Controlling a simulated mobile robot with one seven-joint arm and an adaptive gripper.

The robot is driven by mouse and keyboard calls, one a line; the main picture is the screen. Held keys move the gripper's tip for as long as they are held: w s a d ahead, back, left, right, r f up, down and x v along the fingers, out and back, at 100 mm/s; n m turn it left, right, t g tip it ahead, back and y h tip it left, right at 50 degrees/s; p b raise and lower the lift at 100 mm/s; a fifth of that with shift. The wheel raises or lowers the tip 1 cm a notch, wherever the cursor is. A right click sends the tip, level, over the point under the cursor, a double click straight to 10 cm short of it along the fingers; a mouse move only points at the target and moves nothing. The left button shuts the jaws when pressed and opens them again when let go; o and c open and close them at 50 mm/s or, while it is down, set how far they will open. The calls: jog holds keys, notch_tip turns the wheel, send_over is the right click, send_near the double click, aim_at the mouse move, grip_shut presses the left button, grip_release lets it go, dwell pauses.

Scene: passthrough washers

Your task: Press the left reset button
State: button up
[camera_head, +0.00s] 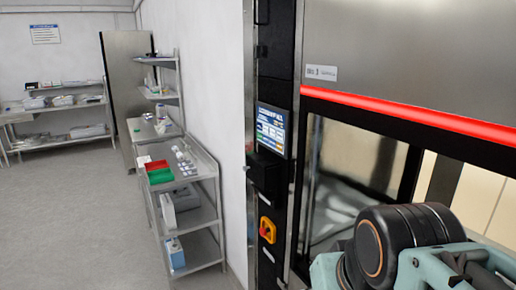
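The washer's narrow black control panel (273,110) stands upright at the centre, left of the glass opening. It carries a lit blue display (271,130) and, below that, a black box-shaped part (265,174). A red-and-yellow switch (267,230) sits lower on the panel. I cannot make out a part clearly marked as a reset button. My arm shows at the lower right, in front of the washer's glass, with a black round joint and teal links. I cannot see my gripper's fingers.
A glowing red light bar (410,113) runs along the washer front under a steel upper panel (405,55). A steel cart (190,200) with red and green trays stands along the wall at left. The grey floor (75,215) at far left is clear.

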grip_shut()
dwell(1.4)
